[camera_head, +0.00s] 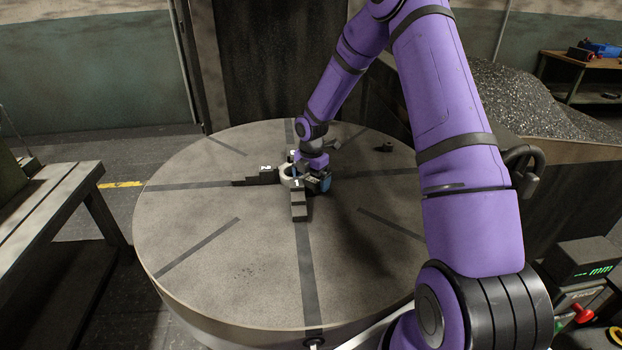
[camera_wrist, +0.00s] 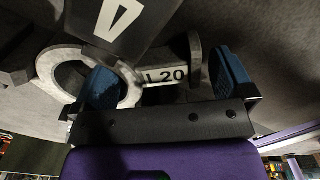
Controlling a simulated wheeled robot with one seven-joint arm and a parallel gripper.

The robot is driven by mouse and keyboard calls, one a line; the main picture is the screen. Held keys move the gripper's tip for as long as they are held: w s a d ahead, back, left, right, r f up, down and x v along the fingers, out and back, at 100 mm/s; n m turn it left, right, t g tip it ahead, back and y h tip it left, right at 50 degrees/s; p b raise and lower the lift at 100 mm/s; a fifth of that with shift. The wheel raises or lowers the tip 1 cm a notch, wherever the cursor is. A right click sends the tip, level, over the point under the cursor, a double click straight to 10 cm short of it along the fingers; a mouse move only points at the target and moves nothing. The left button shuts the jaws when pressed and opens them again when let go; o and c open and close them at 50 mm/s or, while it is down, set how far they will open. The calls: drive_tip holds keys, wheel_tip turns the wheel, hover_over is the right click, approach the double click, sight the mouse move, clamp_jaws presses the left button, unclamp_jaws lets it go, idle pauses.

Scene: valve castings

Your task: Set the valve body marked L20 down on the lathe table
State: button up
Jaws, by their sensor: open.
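The lathe table (camera_head: 215,255) is a large round grey plate with dark slots. The valve body marked L20 (camera_wrist: 75,78) is a grey casting with a ring and a white label; its pale ring also shows at the table's centre in the head view (camera_head: 286,172). It sits among the dark chuck jaws, with its underside hidden. My gripper (camera_wrist: 165,85) is open, its two blue pads on either side of the labelled part; the left pad overlaps the ring in the picture. In the head view my gripper (camera_head: 314,180) is low over the centre, partly hiding the casting.
Dark stepped jaws marked 1 (camera_head: 298,205) and 2 (camera_head: 262,176) stand around the casting. A bench (camera_head: 45,195) is on the left, a chip heap (camera_head: 530,105) on the right. The table's front is clear.

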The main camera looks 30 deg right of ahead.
wheel_tip(320, 180, up, 11)
idle(0.5)
idle(0.6)
drive_tip(key=s+a+r+m+t+h, duration=0.1)
drive_tip(key=s+a+r+m, duration=0.2)
drive_tip(key=s+r+m, duration=0.5)
drive_tip(key=s+a+r+m+t+h, duration=0.1)
drive_tip(key=s+a+r+m, duration=0.15)
drive_tip(key=s+r, duration=0.65)
drive_tip(key=s+a+r+m+t+y, duration=0.1)
drive_tip(key=s+r+m, duration=0.3)
drive_tip(key=s, duration=0.6)
drive_tip(key=s+a+r+m+t+y, duration=0.1)
drive_tip(key=s+a+r+m+t, duration=0.1)
drive_tip(key=s+m, duration=0.6)
wheel_tip(320, 180, up, 2)
drive_tip(key=shift+s+a+r, duration=0.1)
drive_tip(key=shift+s+a, duration=0.35)
drive_tip(key=shift+s, duration=0.75)
